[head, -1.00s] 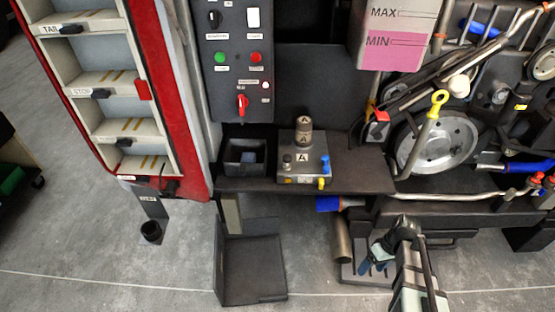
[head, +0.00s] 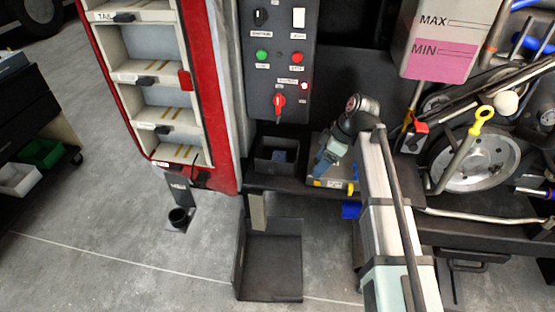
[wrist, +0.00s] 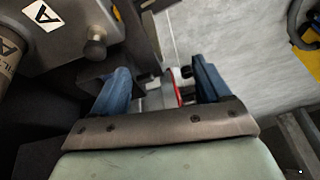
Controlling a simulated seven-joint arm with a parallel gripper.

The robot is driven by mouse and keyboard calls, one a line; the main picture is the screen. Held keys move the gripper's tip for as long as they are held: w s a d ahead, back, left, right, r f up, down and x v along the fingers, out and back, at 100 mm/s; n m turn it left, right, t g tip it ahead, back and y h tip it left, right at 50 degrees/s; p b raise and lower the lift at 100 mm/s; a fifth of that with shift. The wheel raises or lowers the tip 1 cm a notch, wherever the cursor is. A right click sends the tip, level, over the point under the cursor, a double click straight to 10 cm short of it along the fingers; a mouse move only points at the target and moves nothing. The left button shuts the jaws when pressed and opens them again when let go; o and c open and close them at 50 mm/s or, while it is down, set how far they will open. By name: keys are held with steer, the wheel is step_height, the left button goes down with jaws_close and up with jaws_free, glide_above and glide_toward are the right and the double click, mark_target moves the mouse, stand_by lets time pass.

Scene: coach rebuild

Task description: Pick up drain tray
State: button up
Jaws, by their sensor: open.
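No tray is labelled as the drain tray, so I cannot tell for certain which it is. A small open black tray (head: 268,165) with a blue-grey piece inside sits on the dark shelf below the button panel. My gripper (head: 322,165) is just right of it, in front of the metal box (head: 322,183) marked A, which it partly hides. In the wrist view, my blue fingers (wrist: 163,78) are apart with nothing clearly held between them. The metal box (wrist: 75,30) also shows there at upper left.
A larger black tray-like piece with upright sides (head: 272,268) stands low, below the shelf. The red-edged rack (head: 155,90) is at left. The button panel (head: 276,70) hangs above the small tray. A pulley (head: 465,158) and pipes fill the right.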

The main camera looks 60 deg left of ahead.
steer(key=s+a+r+n, duration=0.1)
steer(key=s+a+r, duration=0.1)
steer(key=a, duration=0.3)
glide_toward(273, 165)
steer(key=shift+t, duration=0.3)
steer(key=x, duration=0.4)
steer(key=shift+s+d+f, duration=0.25)
steer(key=shift+s+d, duration=0.05)
steer(key=shift+s, duration=0.1)
steer(key=shift+a+x, duration=0.15)
steer(key=shift+x, duration=1.2)
steer(key=shift+a+x, duration=0.15)
steer(key=shift+x, duration=1.15)
steer(key=c, duration=1.2)
